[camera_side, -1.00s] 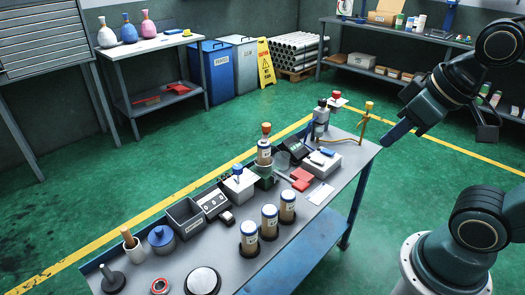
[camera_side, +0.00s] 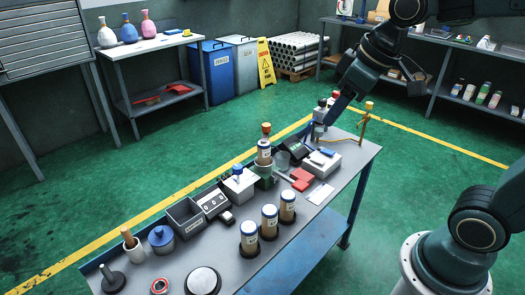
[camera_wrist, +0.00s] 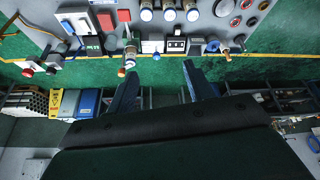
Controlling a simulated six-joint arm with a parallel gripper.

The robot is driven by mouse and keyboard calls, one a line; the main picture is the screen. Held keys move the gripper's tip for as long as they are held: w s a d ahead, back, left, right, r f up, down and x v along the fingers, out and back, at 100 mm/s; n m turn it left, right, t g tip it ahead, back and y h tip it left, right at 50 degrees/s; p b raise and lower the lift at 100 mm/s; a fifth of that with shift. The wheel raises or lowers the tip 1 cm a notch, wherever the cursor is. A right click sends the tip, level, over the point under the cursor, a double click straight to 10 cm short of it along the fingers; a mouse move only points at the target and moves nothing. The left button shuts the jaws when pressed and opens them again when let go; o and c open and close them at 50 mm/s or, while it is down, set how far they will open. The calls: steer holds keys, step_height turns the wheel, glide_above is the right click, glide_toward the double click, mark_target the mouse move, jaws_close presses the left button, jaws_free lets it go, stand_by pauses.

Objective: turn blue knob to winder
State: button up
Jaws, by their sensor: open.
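The blue knob (camera_side: 238,170) stands on top of a small white box (camera_side: 240,187) in the middle of the bench. It also shows in the wrist view (camera_wrist: 156,57), near the bench edge and just beyond the space between my fingers. My gripper (camera_side: 328,120) hangs over the far end of the bench, well to the right of the blue knob and apart from it. In the wrist view my gripper (camera_wrist: 157,78) shows two spread blue fingers with nothing between them. I cannot make out which part of the bench is the winder.
A brown bottle with an orange cap (camera_side: 265,150) stands beside the white box. Several white-capped jars (camera_side: 269,222) line the front. A blue-lidded pot (camera_side: 161,238) is at left.

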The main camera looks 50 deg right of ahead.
steer(key=w+f+n+g+y, duration=0.1)
steer(key=w+f+n, duration=0.25)
steer(key=w, duration=1.05)
steer(key=n+y, duration=0.2)
steer(key=n, duration=0.1)
glide_above(238, 166)
steer(key=s+d, duration=0.4)
step_height(238, 166, down, 14)
steer(key=shift+r+g, duration=0.15)
steer(key=shift+g, duration=0.25)
steer(key=shift+a, duration=0.1)
steer(key=shift+d+x, duration=0.1)
steer(key=shift+x, duration=3.3)
steer(key=shift+d+x, duration=0.15)
steer(key=shift+x, duration=3.3)
steer(key=c, duration=1)
steer(key=shift+h, duration=0.3)
